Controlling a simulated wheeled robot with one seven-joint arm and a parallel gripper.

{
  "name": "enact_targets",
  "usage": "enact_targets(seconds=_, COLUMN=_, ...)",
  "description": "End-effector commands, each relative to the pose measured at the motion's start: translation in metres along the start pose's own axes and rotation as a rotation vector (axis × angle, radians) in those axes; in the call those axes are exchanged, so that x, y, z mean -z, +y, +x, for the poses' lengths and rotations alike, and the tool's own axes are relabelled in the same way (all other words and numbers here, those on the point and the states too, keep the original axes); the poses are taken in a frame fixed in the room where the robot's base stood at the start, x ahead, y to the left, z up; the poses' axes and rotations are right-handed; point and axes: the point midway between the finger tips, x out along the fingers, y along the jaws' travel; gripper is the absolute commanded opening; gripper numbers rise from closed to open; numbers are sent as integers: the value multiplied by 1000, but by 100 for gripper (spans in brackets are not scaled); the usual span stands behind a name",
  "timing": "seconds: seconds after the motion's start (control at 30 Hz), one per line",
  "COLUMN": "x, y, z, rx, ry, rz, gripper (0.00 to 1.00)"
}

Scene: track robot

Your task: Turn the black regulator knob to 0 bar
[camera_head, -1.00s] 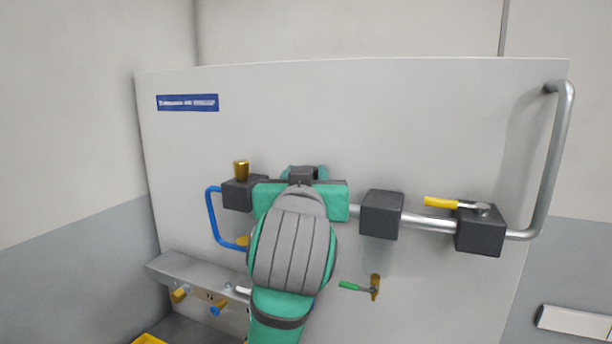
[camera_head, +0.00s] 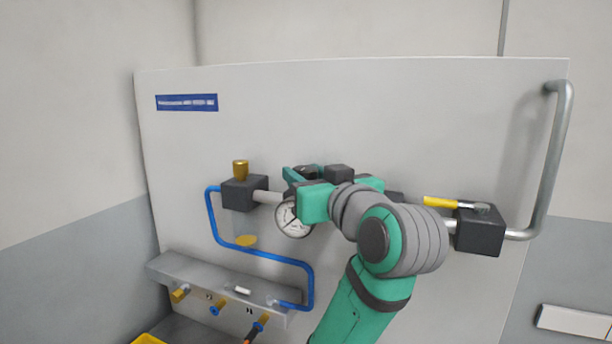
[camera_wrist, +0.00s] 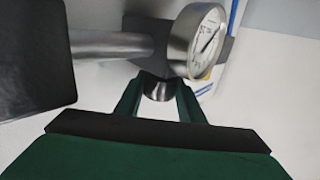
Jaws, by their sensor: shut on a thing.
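The black regulator knob (camera_wrist: 159,89) shows in the wrist view as a short dark cylinder between my two green fingers. In the head view my gripper (camera_head: 294,178) reaches in from the right, just above the round white pressure gauge (camera_head: 292,219). The gauge also shows in the wrist view (camera_wrist: 205,42), close beyond the fingertips. Its needle is visible, but the exact reading is too small to tell. The regulator body is hidden behind my gripper in the head view.
A dark block with a brass fitting (camera_head: 240,170) stands left of the gauge. A blue pipe (camera_head: 260,253) runs down to the grey manifold (camera_head: 200,275). A yellow-handled valve (camera_head: 452,203) and a bent metal pipe (camera_head: 557,150) are right of my arm.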

Motion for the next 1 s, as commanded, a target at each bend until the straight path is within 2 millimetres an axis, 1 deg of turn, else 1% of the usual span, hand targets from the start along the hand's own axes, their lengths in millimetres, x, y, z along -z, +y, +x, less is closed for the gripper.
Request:
enact_targets(seconds=0.27, x=0, y=-1, z=2, rx=2, ry=-1, rz=1, gripper=13)
enact_targets(seconds=0.3, x=0, y=-1, z=2, rx=2, ry=-1, rz=1, gripper=45)
enact_targets(seconds=0.33, x=0, y=-1, z=2, rx=2, ry=-1, rz=1, gripper=52)
enact_targets(seconds=0.37, x=0, y=-1, z=2, rx=2, ry=-1, rz=1, gripper=54)
enact_targets(seconds=0.77, x=0, y=-1, z=2, rx=-8, ry=1, rz=0, gripper=54)
enact_targets(seconds=1.0, x=0, y=-1, z=1, rx=-102, ry=2, rz=0, gripper=54)
